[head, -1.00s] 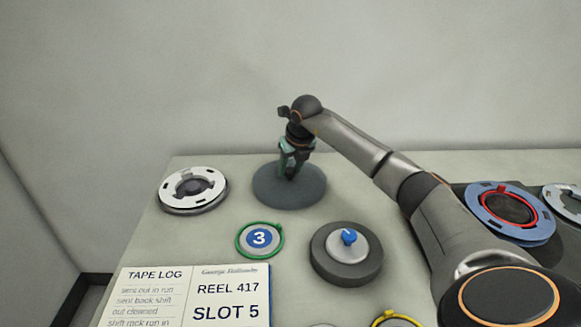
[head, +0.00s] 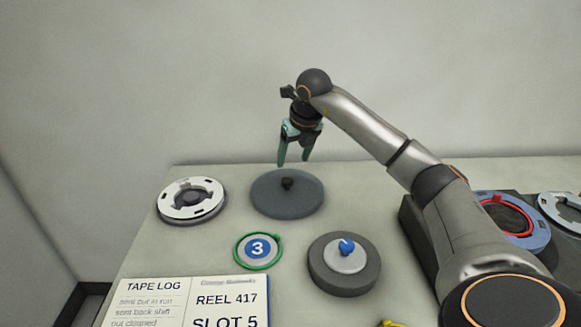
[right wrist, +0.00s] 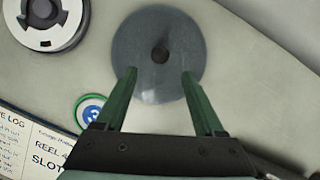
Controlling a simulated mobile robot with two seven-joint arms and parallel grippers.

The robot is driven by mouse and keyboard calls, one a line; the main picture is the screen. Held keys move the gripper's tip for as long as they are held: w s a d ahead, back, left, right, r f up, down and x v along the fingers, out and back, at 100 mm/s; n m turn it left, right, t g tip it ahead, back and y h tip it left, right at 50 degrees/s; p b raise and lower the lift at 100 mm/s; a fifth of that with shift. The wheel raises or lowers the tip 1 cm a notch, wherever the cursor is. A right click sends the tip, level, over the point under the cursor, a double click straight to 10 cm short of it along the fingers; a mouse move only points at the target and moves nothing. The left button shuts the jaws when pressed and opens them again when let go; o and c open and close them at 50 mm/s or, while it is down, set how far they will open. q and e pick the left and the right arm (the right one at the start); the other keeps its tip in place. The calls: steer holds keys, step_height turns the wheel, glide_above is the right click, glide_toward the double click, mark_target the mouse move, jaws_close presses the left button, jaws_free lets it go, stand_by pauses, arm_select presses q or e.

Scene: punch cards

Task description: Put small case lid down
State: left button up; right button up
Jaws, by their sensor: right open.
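The small case lid (head: 268,200) is a flat dark grey disc with a black knob in its middle. It lies on the table at the back, and it also shows in the right wrist view (right wrist: 184,72). My right gripper (head: 294,162) is open and empty above the lid, clear of its knob. In the right wrist view its two green fingers (right wrist: 158,76) stand apart, one on each side below the knob. What may lie under the lid cannot be seen. My left gripper is not in view.
A white and grey reel (head: 178,207) lies left of the lid. In front are a green ring tagged 3 (head: 258,249), a round grey base with a blue knob (head: 340,279) and the tape log (head: 190,300). Blue and white reels (head: 525,238) stand at right, partly behind my arm.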

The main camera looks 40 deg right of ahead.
steer(key=shift+v, duration=1.5)
